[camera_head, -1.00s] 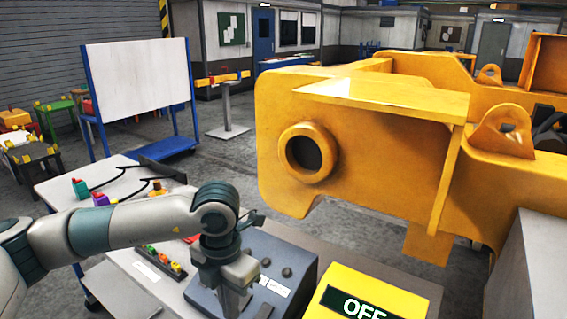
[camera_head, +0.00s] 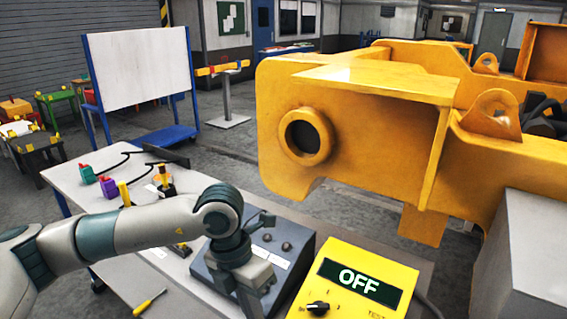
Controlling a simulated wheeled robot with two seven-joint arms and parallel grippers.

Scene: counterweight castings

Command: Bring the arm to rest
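My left arm comes in from the left, bent at a grey and white joint. Its gripper (camera_head: 252,300) points down in front of a blue-grey control box (camera_head: 284,244) with dark knobs. The fingertips are cut off by the lower edge or hidden, so I cannot tell whether they are open or shut. I see nothing held in it. My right gripper is not in view. A yellow tester box (camera_head: 392,262) with a dark knob and a display (camera_head: 360,283) reading OFF stands to the right of the gripper.
A grey workbench (camera_head: 125,270) holds green, purple and yellow items and a yellow screwdriver (camera_head: 150,303). A large yellow casting (camera_head: 370,135) fills the right side behind the bench. A whiteboard (camera_head: 140,65) stands on a blue frame. Open floor (camera_head: 230,155) lies between them.

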